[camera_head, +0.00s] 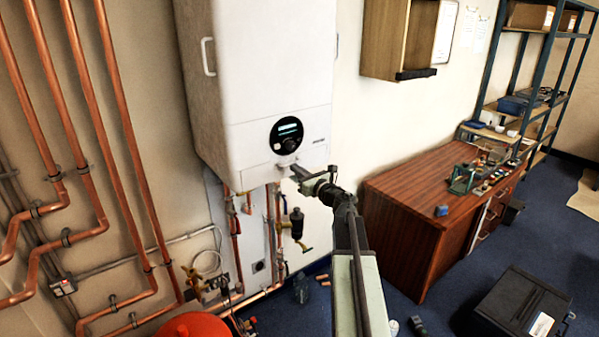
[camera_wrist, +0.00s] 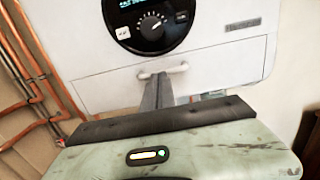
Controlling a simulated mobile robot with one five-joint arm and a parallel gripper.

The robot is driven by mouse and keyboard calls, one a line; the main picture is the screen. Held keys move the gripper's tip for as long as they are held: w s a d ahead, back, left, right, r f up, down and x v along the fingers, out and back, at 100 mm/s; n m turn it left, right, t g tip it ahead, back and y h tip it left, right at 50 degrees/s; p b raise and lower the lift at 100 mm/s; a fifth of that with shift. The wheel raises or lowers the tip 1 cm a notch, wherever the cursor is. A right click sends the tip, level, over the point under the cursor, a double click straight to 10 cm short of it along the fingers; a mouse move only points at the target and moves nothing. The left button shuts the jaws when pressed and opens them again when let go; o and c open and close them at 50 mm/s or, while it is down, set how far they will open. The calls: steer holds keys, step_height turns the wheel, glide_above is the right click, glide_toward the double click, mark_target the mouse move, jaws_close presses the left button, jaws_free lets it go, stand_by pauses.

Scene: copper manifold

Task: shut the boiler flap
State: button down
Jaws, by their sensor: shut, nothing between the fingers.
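The white boiler (camera_head: 262,70) hangs on the wall, with a round black dial and display (camera_head: 287,134) low on its front. Below the dial is the boiler flap (camera_head: 314,147), a pale panel with a small white bar handle. In the wrist view the flap (camera_wrist: 225,66) looks about level with the front above it; a small gap cannot be ruled out. My gripper (camera_head: 296,170) is shut and empty, its tips at the flap's handle (camera_wrist: 176,69). In the wrist view the gripper fingers (camera_wrist: 160,82) reach up to the handle; whether they touch it is unclear.
Copper pipes (camera_head: 90,120) run down the wall at left, and valves (camera_head: 297,225) hang under the boiler. A red vessel (camera_head: 190,325) stands on the floor. A wooden desk (camera_head: 400,215) stands at right, with a black case (camera_head: 525,305) on the blue floor before it.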

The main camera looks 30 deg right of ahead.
steer(key=shift+w+r+p, duration=0.25)
steer(key=shift+r, duration=0.2)
steer(key=shift+w+r+p, duration=0.2)
steer(key=shift+r+p, duration=0.05)
steer(key=shift+r, duration=0.3)
